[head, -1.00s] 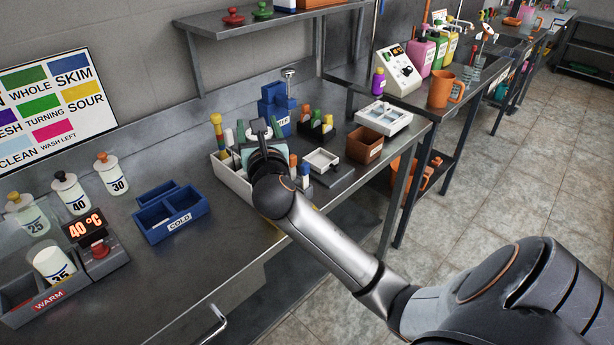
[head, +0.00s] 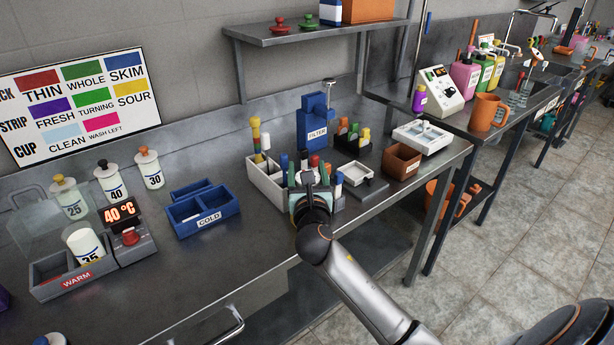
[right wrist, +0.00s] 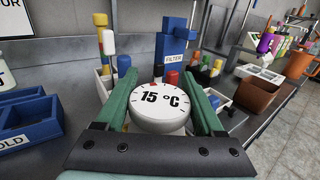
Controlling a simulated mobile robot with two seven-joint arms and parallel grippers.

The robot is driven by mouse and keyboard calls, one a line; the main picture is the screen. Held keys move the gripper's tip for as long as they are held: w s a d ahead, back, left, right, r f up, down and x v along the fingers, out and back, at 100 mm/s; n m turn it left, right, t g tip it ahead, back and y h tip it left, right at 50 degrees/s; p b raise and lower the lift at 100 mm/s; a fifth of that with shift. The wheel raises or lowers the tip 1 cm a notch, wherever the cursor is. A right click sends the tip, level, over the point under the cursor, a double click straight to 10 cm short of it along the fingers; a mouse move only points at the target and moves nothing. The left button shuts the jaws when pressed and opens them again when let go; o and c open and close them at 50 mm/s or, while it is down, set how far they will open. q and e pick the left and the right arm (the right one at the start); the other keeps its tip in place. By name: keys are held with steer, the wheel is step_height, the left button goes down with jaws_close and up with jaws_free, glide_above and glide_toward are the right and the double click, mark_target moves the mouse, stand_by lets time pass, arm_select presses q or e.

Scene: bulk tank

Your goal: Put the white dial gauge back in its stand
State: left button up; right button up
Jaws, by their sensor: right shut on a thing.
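The white dial gauge (right wrist: 160,108) reads 15 °C and faces the right wrist camera. My right gripper (right wrist: 160,85) is shut on it, with a green finger on each side. I cannot tell from these frames which holder is the gauge's stand, or whether the gauge touches anything below. My left gripper is not in view.
Coloured tubes stand close behind the gripper. A blue filter stand (head: 315,122) is behind them. A white-topped grey tray (head: 358,178) and a brown box (head: 401,161) lie to the right, a blue COLD box (head: 203,212) to the left. Bare steel bench lies in front of the COLD box.

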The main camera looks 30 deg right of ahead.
steer(key=shift+f, duration=0.15)
steer(key=shift+f, duration=0.15)
steer(key=o, duration=1.5)
steer(key=shift+s+r, duration=0.1)
steer(key=shift+r, duration=0.1)
steer(key=v, duration=1.2)
